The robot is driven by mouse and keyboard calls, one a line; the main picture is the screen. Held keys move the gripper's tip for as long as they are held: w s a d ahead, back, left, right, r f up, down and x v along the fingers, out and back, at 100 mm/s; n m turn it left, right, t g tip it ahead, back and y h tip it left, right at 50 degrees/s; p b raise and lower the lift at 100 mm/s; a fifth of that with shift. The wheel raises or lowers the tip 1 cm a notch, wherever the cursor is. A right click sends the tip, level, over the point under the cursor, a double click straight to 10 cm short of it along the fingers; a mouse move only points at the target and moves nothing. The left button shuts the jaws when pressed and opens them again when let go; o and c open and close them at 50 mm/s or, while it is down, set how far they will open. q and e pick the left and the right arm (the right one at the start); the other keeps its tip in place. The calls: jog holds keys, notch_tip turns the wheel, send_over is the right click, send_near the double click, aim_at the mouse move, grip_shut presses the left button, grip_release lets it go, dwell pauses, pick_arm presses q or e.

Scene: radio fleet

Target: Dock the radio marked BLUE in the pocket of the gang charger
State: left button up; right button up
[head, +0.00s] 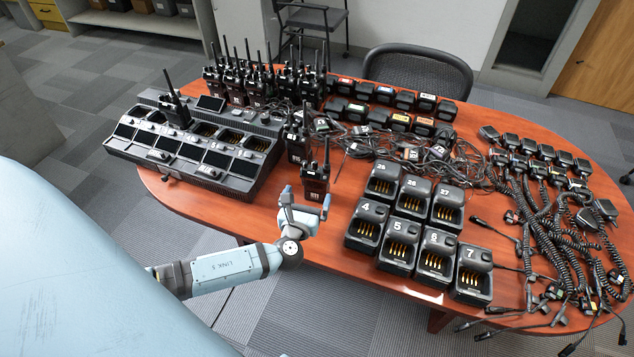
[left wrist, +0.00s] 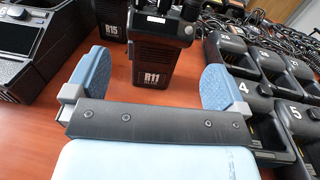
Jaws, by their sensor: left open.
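My left gripper (head: 307,200) is open and empty over the table's near edge. In the left wrist view its blue fingertips (left wrist: 155,78) are spread, with a black radio marked R11 (left wrist: 158,58) beyond the gap. That radio also shows in the head view (head: 315,181), upright on the table. A radio marked R15 (head: 298,148) stands behind it. The long black gang charger (head: 190,168) lies to the left, with several pockets showing gold contacts. One radio (head: 175,108) stands in its back row. I can read no BLUE mark on any radio.
Several upright radios (head: 235,88) crowd the table's back left. Single chargers (head: 397,243), some numbered, stand right of my gripper. Tangled cables (head: 420,152) and coiled-cord microphones (head: 555,215) cover the middle and right. Bare wood (head: 262,217) shows between charger and gripper.

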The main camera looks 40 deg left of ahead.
aim_at(314, 181)
pick_arm(q)
jog(key=x, duration=0.9)
jog(key=shift+w+f+p, duration=0.1)
jog(key=shift+f+p, duration=0.1)
jog(key=shift+p, duration=0.15)
jog(key=shift+c, duration=0.5)
